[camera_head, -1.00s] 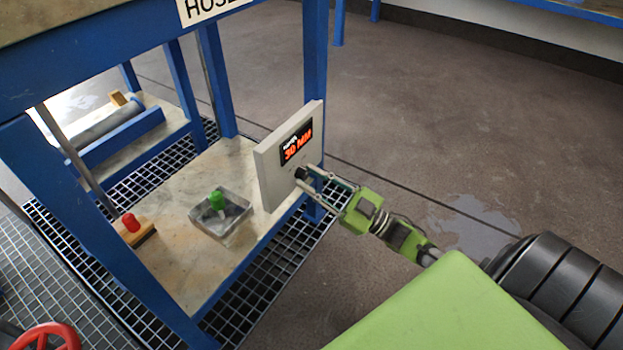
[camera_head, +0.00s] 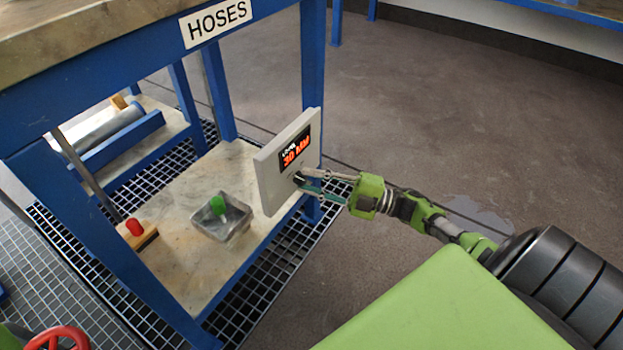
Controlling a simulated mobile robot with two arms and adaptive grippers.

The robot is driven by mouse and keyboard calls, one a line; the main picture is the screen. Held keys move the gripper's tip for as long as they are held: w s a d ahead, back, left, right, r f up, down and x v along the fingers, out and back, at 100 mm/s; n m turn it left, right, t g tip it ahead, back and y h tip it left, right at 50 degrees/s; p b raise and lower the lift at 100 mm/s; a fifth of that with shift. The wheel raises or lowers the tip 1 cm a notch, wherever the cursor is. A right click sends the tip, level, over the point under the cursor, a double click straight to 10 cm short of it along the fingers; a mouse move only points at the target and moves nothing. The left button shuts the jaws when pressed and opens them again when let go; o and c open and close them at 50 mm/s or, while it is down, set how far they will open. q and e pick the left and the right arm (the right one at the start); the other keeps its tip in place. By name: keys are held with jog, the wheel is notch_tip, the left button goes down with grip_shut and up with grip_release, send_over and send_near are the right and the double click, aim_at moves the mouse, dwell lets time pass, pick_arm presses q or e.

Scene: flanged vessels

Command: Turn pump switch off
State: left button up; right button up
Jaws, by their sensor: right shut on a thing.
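A light grey panel (camera_head: 270,181) stands upright on the right edge of the lower shelf. Its dark display (camera_head: 295,147) shows orange-red characters like "30". A small black knob (camera_head: 299,180) sticks out below the display; I take it for the pump switch. My right gripper (camera_head: 304,181) reaches in from the right with its two fingers around the knob, shut on it. The fingers partly hide the knob, so its exact angle is hard to tell. My left gripper is not in view.
The blue-framed table with a "HOSES" sign (camera_head: 217,23) stands over the shelf (camera_head: 180,225). A clear box with a green knob (camera_head: 217,205) and a red knob on a wooden block (camera_head: 134,226) sit there. A red wheel (camera_head: 60,338) is lower left. Floor right is clear.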

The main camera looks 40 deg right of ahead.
jog(key=shift+n, duration=0.4)
jog(key=o, duration=1.1)
jog(key=v, duration=1.2)
jog(key=shift+r, duration=0.2)
jog(key=shift+d, duration=0.1)
